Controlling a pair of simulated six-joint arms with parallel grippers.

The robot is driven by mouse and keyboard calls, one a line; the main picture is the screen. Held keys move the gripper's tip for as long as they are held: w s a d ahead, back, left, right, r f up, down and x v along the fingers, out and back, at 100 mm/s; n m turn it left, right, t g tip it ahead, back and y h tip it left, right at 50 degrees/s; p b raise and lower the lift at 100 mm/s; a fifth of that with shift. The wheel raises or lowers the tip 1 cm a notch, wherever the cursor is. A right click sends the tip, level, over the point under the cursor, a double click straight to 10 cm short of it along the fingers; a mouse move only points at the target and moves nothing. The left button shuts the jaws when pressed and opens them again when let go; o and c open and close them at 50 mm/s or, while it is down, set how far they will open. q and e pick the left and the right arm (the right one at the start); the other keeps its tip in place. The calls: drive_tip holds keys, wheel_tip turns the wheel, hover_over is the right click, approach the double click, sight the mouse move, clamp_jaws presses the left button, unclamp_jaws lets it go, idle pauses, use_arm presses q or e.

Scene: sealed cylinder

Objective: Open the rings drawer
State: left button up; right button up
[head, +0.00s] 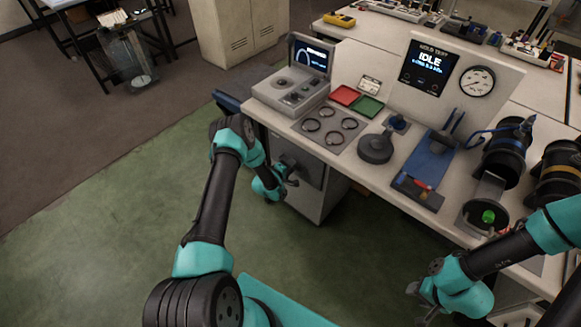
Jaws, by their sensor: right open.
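A grey drawer cabinet (322,200) stands under the left end of the workbench. My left gripper (290,174) is low beside the upper part of the cabinet front. Its dark fingers overlap the front in the picture; I cannot tell whether they touch a handle or are open or shut. No drawer visibly stands out. My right gripper (424,300) is open and empty in front of the bench at the lower right.
On the workbench (335,75) are a tray of several rings (331,128), a small console (293,88), red (345,95) and green (367,106) pads, a blue fixture (425,165) and dark cylinders (503,160). Green floor (130,215) left of the cabinet is clear.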

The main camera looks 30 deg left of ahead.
use_arm(q)
drive_tip(key=shift+c, duration=0.4)
clamp_jaws()
